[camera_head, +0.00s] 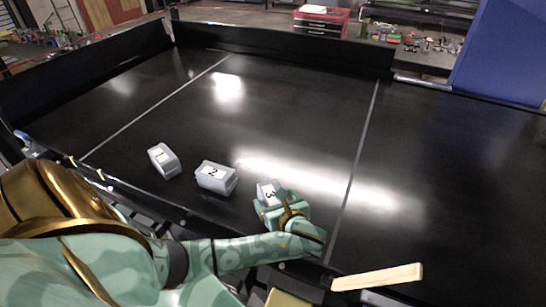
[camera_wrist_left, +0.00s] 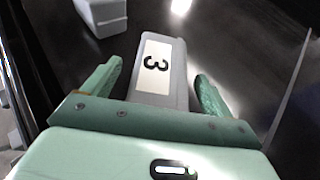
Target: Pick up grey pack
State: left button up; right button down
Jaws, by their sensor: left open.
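Three grey packs lie on the black conveyor belt in the head view. The pack labelled 1 (camera_head: 163,160) is at the left, the pack labelled 2 (camera_head: 215,177) is in the middle, and the pack labelled 3 (camera_head: 267,190) is at the right. My left gripper (camera_head: 283,208) is at pack 3 and partly hides it. In the left wrist view, pack 3 (camera_wrist_left: 160,72) lies between the two open fingers of my left gripper (camera_wrist_left: 160,88), with a visible gap on each side. My right gripper is not in view.
The belt (camera_head: 300,110) has low black side walls (camera_head: 290,50) at the back and left. Another pack (camera_wrist_left: 103,12) shows at the top left of the wrist view. A red toolbox (camera_head: 321,20) stands beyond the back wall.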

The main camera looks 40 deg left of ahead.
pick_arm(q)
jog(key=shift+d, duration=0.2)
jog(key=c, duration=0.9)
jog(key=shift+a, duration=0.15)
jog(key=c, duration=0.6)
